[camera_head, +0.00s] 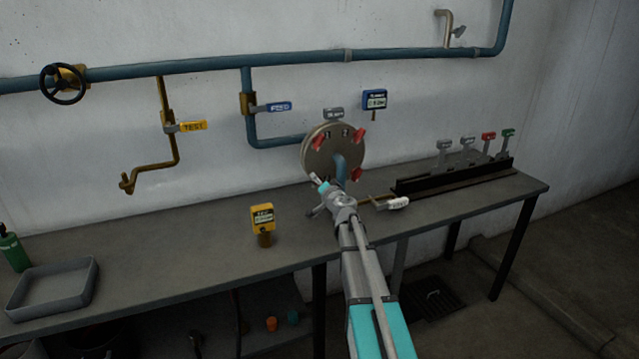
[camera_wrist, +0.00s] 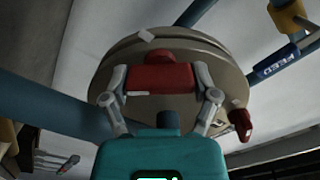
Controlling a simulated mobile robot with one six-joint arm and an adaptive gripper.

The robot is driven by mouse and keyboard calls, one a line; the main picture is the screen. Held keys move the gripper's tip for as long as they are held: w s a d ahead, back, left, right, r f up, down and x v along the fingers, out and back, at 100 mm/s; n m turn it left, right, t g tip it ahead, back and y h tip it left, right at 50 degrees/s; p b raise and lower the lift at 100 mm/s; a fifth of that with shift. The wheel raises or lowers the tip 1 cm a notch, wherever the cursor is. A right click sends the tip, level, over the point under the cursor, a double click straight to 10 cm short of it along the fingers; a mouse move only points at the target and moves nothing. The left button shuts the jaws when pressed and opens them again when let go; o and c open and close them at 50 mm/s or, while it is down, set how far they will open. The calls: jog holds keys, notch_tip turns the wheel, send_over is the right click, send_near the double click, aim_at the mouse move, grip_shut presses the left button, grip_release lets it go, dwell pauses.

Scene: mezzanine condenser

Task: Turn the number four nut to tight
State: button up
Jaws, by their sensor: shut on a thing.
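A round grey-brown flange (camera_head: 318,155) stands at the back of the bench, with a blue pipe at its front. Red nuts show on its face at the upper right (camera_head: 359,135) and lower right (camera_head: 356,174). My gripper (camera_head: 318,182) is at the lower left of the flange and hides that part in the head view. In the wrist view my gripper (camera_wrist: 160,82) is shut on a red nut (camera_wrist: 160,76), one finger at each end. A second red nut (camera_wrist: 240,124) is to the right. I cannot read the held nut's number.
A blue pipe (camera_head: 280,143) runs into the flange from the left. A yellow meter (camera_head: 262,219) stands on the bench, left of my arm. A white-tagged valve (camera_head: 395,204) and a dark rack (camera_head: 455,177) are to the right. The bench's left middle is clear.

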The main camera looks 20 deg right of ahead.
jog(key=m, duration=0.7)
jog(key=shift+f, duration=0.1)
jog(key=m, duration=0.3)
jog(key=shift+m, duration=0.4)
jog(key=shift+f+m, duration=0.1)
jog(key=shift+m, duration=1.6)
jog(key=o, duration=1)
jog(key=shift+s, duration=0.15)
jog(key=s, duration=1.1)
jog(key=shift+s, duration=0.35)
